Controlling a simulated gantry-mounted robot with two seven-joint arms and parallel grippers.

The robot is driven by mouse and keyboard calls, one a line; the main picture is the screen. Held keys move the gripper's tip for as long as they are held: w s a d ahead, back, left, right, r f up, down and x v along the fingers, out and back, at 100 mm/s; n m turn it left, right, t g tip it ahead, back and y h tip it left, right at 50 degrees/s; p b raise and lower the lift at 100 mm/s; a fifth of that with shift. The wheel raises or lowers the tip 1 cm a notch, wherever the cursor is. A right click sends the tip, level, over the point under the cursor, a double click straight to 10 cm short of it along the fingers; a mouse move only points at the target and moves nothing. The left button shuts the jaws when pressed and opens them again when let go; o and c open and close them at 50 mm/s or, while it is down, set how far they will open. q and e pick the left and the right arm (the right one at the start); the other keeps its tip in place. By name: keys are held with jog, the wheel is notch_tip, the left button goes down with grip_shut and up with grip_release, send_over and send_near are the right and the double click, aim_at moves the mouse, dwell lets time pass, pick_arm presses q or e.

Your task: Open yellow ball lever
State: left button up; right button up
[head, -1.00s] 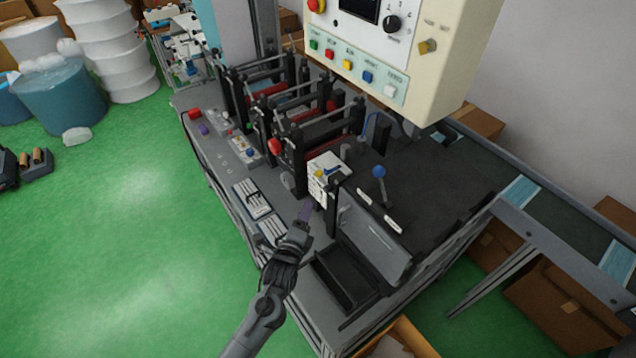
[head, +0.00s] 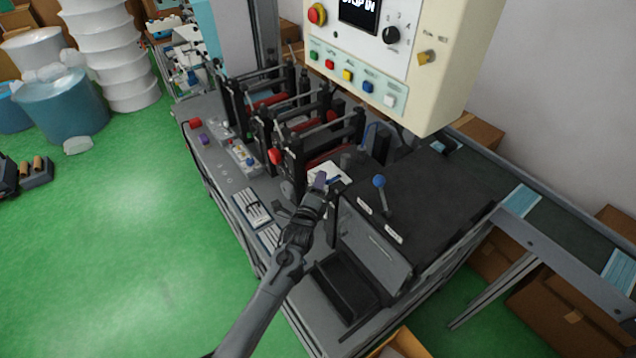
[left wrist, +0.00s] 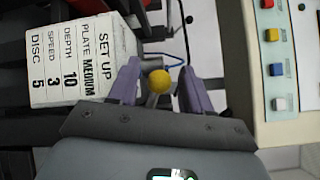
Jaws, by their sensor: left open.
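The yellow ball (left wrist: 160,81) of the lever shows in the left wrist view, between the two purple fingers of my left gripper (left wrist: 160,88). The fingers stand open on either side of it, and I cannot tell whether either touches it. In the head view my left gripper (head: 318,182) is over the front of the machine, beside the white set-up card, and hides the yellow ball. My right gripper is not in view.
The white set-up card (left wrist: 76,60) is close left of my left gripper. The cream control panel (head: 395,55) overhangs the machine at the upper right. A blue ball lever (head: 379,182) stands to the right, and black roller frames (head: 330,140) stand behind.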

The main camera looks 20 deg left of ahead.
pick_arm(q)
jog(key=shift+w, duration=0.3)
